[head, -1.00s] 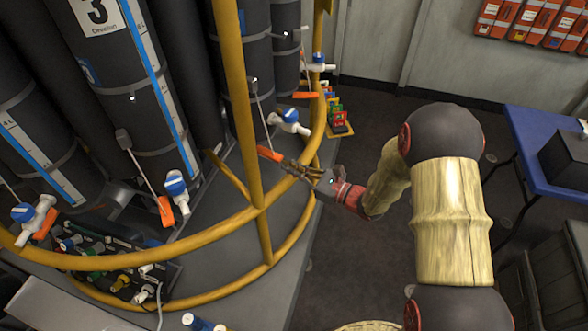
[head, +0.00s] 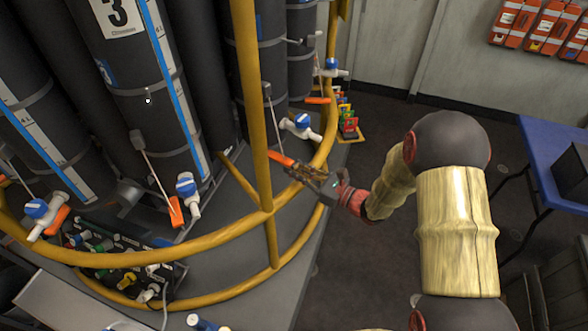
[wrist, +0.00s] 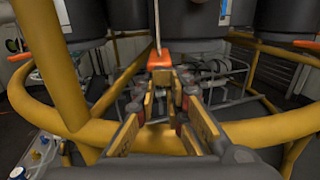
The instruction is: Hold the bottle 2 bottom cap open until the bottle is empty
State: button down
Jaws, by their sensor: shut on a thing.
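A dark grey bottle (head: 272,65) stands behind the yellow upright post; its number is not readable. A thin cord (head: 272,120) runs down from it to an orange pull handle (head: 280,158). My gripper (head: 294,169) reaches in from the right over the yellow rail and is shut on this handle's near end. In the wrist view, the orange handle (wrist: 159,60) sits at the fingertips of my gripper (wrist: 161,78), with the cord rising from it. The bottom cap and the bottle's water level are hidden. A white tap with a blue knob (head: 301,123) sits just beyond.
A yellow ring rail (head: 190,244) and upright post (head: 250,110) stand close beside my gripper. The bottle marked 3 (head: 130,60) with its own orange handle (head: 176,211) is to the left. A blue table (head: 545,140) is at right; the floor between is clear.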

aim_at(292, 162)
jog(key=shift+w+a+r+p, duration=0.15)
jog(key=shift+r+p, duration=0.2)
jog(key=shift+r, duration=0.45)
jog(key=shift+w+r+p, duration=0.1)
jog(key=shift+r+p, duration=0.2)
jog(key=shift+r, duration=0.45)
jog(key=shift+w+a+r+p, duration=0.1)
jog(key=shift+a+r+p, duration=0.1)
jog(key=shift+r+p, duration=0.15)
jog(key=shift+f, duration=0.1)
jog(key=shift+d, duration=0.15)
jog(key=shift+f, duration=0.15)
jog(key=shift+s+d+f+b, duration=0.1)
jog(key=shift+f+b, duration=0.45)
jog(key=shift+f, duration=0.3)
jog(key=shift+s+d+f+b, duration=0.1)
jog(key=shift+f+b, duration=0.4)
jog(key=shift+f, duration=0.3)
jog(key=shift+s+d, duration=0.1)
